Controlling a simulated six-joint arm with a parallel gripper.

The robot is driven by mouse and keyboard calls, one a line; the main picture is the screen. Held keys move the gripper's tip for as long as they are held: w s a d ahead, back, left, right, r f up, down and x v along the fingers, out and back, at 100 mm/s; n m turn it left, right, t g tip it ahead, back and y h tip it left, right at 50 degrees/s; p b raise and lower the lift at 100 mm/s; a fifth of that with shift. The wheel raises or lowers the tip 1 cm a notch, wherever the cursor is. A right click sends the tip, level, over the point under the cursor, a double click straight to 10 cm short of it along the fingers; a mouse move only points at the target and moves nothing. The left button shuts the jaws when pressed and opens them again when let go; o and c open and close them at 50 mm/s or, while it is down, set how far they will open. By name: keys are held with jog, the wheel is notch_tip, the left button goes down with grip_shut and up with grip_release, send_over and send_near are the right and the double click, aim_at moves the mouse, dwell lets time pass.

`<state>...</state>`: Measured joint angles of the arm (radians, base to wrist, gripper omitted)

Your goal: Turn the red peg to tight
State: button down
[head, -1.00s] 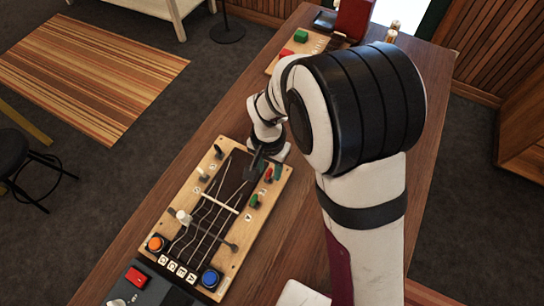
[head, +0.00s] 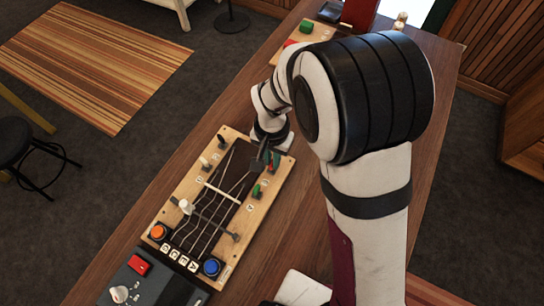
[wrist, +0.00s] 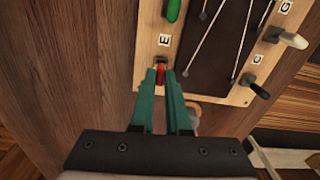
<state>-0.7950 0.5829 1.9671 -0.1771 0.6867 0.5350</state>
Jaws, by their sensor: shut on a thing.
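The red peg (wrist: 160,72) stands at the edge of the wooden board, near the tile marked E (wrist: 165,40) in the wrist view. My gripper (wrist: 161,76) is shut on it, with one teal finger on each side. In the head view my gripper (head: 270,158) is at the far right corner of the board (head: 222,268), and the red peg is mostly hidden there. The green peg (head: 256,191) stands on the same side, nearer the blue button. I cannot read how tight the red peg is.
The board carries strings, a white-knobbed slider (head: 186,206), an orange button (head: 158,232) and a blue button (head: 211,267). White (wrist: 292,40) and black (wrist: 259,90) pegs stand on the opposite side. A dark box with a red button (head: 139,265) stands in front.

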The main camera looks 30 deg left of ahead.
jog(key=n, duration=1.1)
jog(key=shift+n, duration=0.3)
dwell(0.5)
jog(key=c, duration=0.9)
grip_release()
notch_tip(320, 180, up, 16)
